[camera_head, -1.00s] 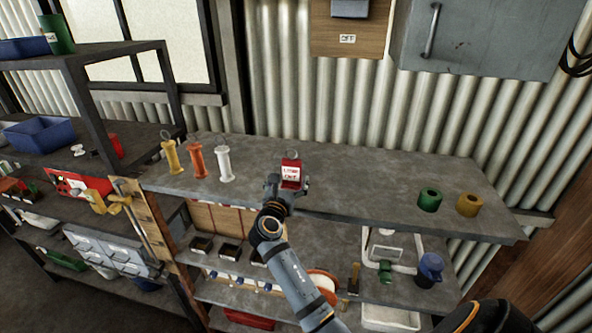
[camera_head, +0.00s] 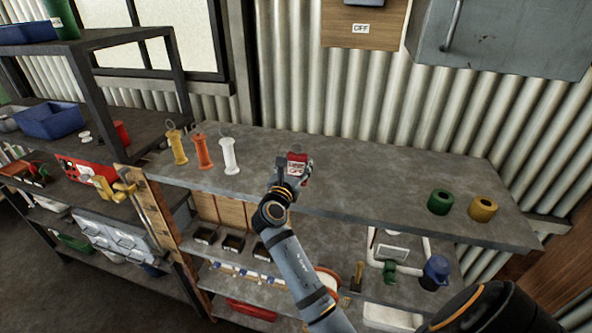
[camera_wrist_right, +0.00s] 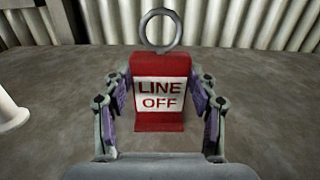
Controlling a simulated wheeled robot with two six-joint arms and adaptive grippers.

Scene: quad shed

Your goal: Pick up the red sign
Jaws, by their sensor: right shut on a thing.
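The red sign (camera_head: 297,160) has a white label and stands upright over the grey shelf top (camera_head: 375,185). In the right wrist view the red sign (camera_wrist_right: 161,115) reads "LINE OFF" and has a metal ring on top. My right gripper (camera_head: 296,172) is shut on it, with a finger pad against each side in the wrist view. Whether the sign's base touches the shelf I cannot tell. My left gripper is not in view.
Yellow (camera_head: 177,146), orange (camera_head: 202,150) and white (camera_head: 229,155) spools with rings stand to the left on the shelf. A corrugated wall (camera_head: 290,70) is behind. The shelf between is clear.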

